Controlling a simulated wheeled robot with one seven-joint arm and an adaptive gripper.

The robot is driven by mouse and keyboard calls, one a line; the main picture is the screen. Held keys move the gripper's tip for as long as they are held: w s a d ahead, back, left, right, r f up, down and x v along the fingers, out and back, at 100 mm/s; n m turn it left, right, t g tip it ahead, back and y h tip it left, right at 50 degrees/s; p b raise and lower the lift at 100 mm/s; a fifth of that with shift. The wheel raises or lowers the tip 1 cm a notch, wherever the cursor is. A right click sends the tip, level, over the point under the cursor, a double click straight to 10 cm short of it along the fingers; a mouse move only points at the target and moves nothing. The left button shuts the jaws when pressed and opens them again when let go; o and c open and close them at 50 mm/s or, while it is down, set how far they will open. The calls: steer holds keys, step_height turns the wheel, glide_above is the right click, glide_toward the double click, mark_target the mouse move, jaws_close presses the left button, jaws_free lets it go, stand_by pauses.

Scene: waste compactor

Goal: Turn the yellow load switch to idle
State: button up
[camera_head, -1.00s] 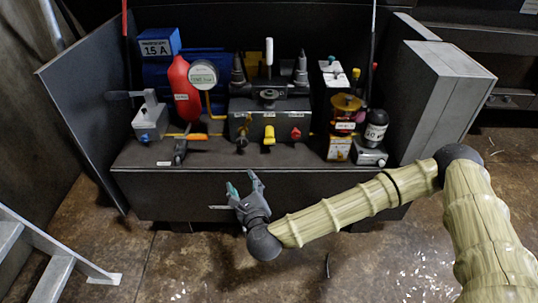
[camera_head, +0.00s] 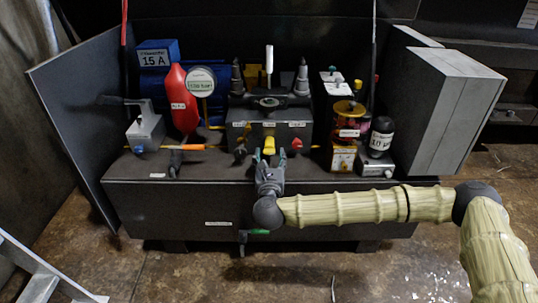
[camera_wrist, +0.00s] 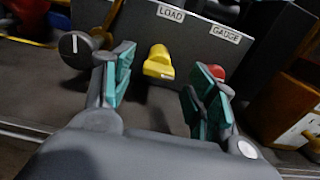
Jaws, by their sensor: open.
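The yellow load switch (camera_head: 269,146) sits on the front face of the dark control block (camera_head: 246,131) in the head view. In the wrist view the yellow switch (camera_wrist: 158,62) is under a label reading LOAD, its handle pointing down toward me. My gripper (camera_head: 269,157) is just in front of the switch. In the wrist view my gripper (camera_wrist: 163,88) is open, its teal pads apart, with the switch between and beyond them. The pads do not appear to touch it.
A red knob (camera_head: 296,144) is right of the switch, and a dark knob (camera_wrist: 76,46) is on its left. A lever with an orange tip (camera_head: 190,147) lies further left. An orange-topped device (camera_head: 347,128) stands to the right. A green-handled valve (camera_head: 256,232) is below my gripper.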

mark_target(269, 152)
steer(key=shift+w+b, duration=0.45)
steer(key=shift+w, duration=1.5)
steer(key=c, duration=1)
steer(key=shift+c, duration=0.2)
